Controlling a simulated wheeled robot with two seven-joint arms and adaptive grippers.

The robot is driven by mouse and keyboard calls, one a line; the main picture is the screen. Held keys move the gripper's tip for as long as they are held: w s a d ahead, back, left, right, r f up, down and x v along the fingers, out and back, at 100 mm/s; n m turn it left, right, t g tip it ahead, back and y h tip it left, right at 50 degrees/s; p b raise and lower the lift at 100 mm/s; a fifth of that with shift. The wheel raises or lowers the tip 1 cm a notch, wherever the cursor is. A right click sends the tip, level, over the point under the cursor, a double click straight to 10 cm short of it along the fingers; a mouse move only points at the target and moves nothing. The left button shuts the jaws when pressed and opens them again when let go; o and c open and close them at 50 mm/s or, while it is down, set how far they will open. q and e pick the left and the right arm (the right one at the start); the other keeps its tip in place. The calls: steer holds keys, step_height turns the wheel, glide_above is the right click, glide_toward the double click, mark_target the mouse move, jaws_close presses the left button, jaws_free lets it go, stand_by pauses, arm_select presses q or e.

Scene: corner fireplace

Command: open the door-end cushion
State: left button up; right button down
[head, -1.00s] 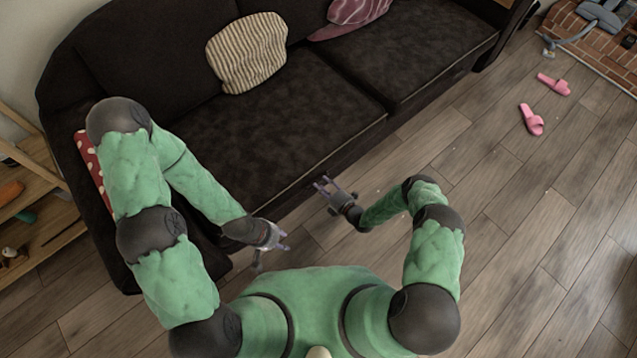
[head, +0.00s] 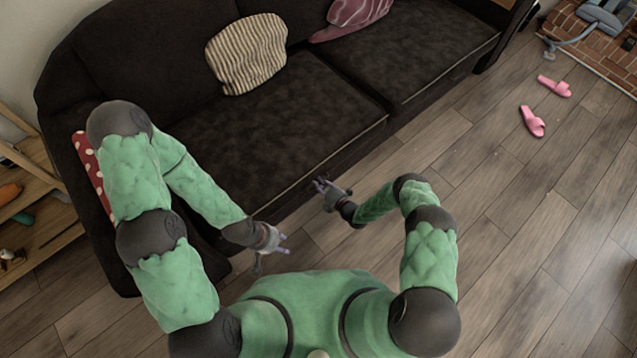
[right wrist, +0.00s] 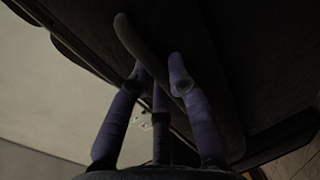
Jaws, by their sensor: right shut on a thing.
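The dark sofa has two seat cushions: a left one (head: 275,125) and a right one (head: 420,50). Both lie flat. I cannot tell from the pictures which is the door-end one. My right gripper (head: 319,185) is at the front edge of the left seat cushion. In the right wrist view its fingers (right wrist: 158,75) are shut on a dark curved strip (right wrist: 127,32) that stands out from the dark sofa surface; the fingers hide part of it. My left gripper (head: 285,244) is open and empty, in front of the sofa and apart from it.
A striped pillow (head: 247,55) lies against the sofa back, with a pink-purple pillow (head: 355,14) farther right. A red dotted thing (head: 92,170) is by the left armrest. A wooden shelf (head: 40,215) stands at left.

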steer(key=shift+r, duration=0.1)
steer(key=w+a+r+g+h+p, duration=0.1)
steer(key=w+a+r+p, duration=0.1)
steer(key=r+p, duration=0.5)
steer(key=w+a+r+g+h+p, duration=0.1)
steer(key=w+r+p, duration=0.3)
steer(key=r, duration=1)
steer(key=w+a+r+g+h+p, duration=0.1)
steer(key=w+a+r+g+p, duration=0.1)
steer(key=r+p, duration=0.8)
steer(key=shift+w+a+r+g+p, duration=0.3)
steer(key=shift+w+a+r, duration=0.15)
steer(key=shift+a+r, duration=0.3)
steer(key=shift+d, duration=0.1)
